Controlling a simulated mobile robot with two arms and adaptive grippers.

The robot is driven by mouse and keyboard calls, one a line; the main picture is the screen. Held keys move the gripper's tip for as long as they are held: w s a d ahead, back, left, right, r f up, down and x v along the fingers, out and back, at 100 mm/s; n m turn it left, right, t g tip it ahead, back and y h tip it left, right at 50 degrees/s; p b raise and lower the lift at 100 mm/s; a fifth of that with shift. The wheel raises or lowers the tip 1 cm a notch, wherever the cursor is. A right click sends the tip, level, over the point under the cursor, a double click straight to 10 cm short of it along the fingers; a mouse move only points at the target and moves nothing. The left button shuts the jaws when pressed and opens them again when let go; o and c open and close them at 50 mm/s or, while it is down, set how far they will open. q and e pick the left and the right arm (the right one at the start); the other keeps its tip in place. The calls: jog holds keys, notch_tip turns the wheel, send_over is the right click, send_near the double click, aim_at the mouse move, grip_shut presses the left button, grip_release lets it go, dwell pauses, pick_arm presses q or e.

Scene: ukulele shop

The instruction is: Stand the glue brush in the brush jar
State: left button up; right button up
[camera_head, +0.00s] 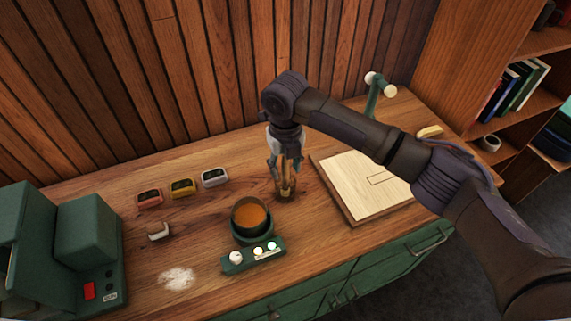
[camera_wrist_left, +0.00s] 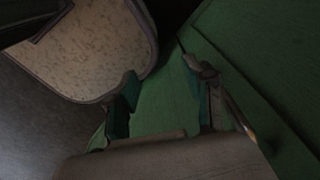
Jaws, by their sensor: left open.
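My right gripper (camera_head: 286,166) points down over the worktop, right of the glue pot. A slim brown piece, which looks like the glue brush (camera_head: 289,172), stands roughly upright between its fingers. Its lower end meets a small amber-brown vessel, apparently the brush jar (camera_head: 286,195), on the worktop. The fingers hide much of both, so I cannot tell whether they grip the brush or how deep it stands. My left gripper (camera_wrist_left: 163,98) is open and empty in the left wrist view, in front of green cabinet panels.
A dark green pot of orange glue (camera_head: 251,216) stands left of the jar, behind a green control strip (camera_head: 254,256). A pale wooden board (camera_head: 360,190) lies to the right. Three small coloured boxes (camera_head: 182,188) and a green machine (camera_head: 85,240) are on the left.

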notch_tip(320, 180, up, 12)
dwell(0.7)
jog(key=shift+s+f, duration=0.1)
dwell(0.8)
